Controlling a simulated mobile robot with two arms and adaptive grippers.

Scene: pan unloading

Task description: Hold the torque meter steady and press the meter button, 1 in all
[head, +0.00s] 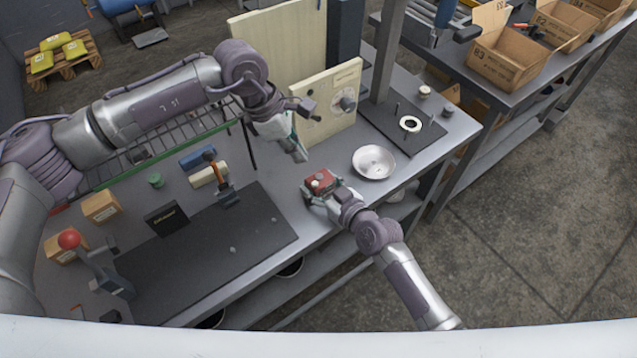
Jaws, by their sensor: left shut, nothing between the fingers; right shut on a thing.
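The torque meter looks to be the small red box (321,180) near the front edge of the workbench, with a pale round button (315,184) on its top. My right gripper (322,194) comes in from the lower right and is shut on the red box. My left gripper (301,157) is shut and empty, its fingers pointing down, above and a little left of the box and apart from it. The gripper's fingers partly hide the near side of the box.
A cream panel with a dial (345,103) stands behind. A dark mat (200,262) covers the bench's left part. A white ring (410,124) lies on a dark plate at the right.

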